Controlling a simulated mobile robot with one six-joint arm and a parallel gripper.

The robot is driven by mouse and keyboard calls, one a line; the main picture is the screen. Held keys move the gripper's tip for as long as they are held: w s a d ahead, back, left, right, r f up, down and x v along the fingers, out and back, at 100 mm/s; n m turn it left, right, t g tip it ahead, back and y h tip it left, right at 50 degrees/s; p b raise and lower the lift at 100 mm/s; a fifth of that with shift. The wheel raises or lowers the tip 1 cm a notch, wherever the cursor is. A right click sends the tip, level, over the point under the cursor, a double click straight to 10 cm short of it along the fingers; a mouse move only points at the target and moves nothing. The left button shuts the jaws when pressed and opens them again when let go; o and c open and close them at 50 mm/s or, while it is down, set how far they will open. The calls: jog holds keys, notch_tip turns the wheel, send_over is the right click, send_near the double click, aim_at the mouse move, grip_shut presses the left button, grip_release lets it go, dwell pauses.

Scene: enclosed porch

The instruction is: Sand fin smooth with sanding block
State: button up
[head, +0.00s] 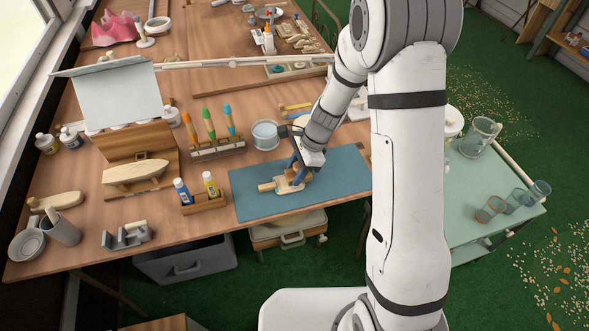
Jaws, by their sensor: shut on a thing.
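A pale wooden piece (282,186) with a short stub at its left end is on the blue-grey mat (255,206) at the front of the workbench. My gripper (302,176) points down over the mat, its dark bluish fingers closed at the right part of this piece. The fingers hide part of what they hold. I cannot tell the fin and the sanding block apart here, nor whether a second piece lies under the first.
Left of the mat are a wooden tray with two small bottles (203,202), a brush rack (215,148) and a wooden boat hull (138,173). A clear jar (265,135) stands behind the mat. The mat's front left and right end are clear. A green side table (470,185) holds glasses.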

aim_at(289, 182)
jog(key=shift+s+d, duration=0.2)
jog(key=shift+s, duration=0.4)
jog(key=shift+s+d, duration=0.15)
jog(key=shift+s, duration=0.45)
jog(key=shift+w+a+p, duration=0.2)
jog(key=shift+w+a, duration=0.05)
jog(key=shift+w, duration=0.55)
jog(key=shift+w+a+p, duration=0.2)
jog(key=shift+w, duration=0.55)
jog(key=shift+s+a+f, duration=0.1)
jog(key=shift+s+a, duration=0.05)
jog(key=shift+a, duration=0.95)
jog(key=shift+s+d+b, duration=0.2)
jog(key=shift+s, duration=0.6)
jog(key=shift+s+d+b, duration=0.2)
jog(key=shift+s, duration=0.55)
jog(key=shift+w, duration=0.1)
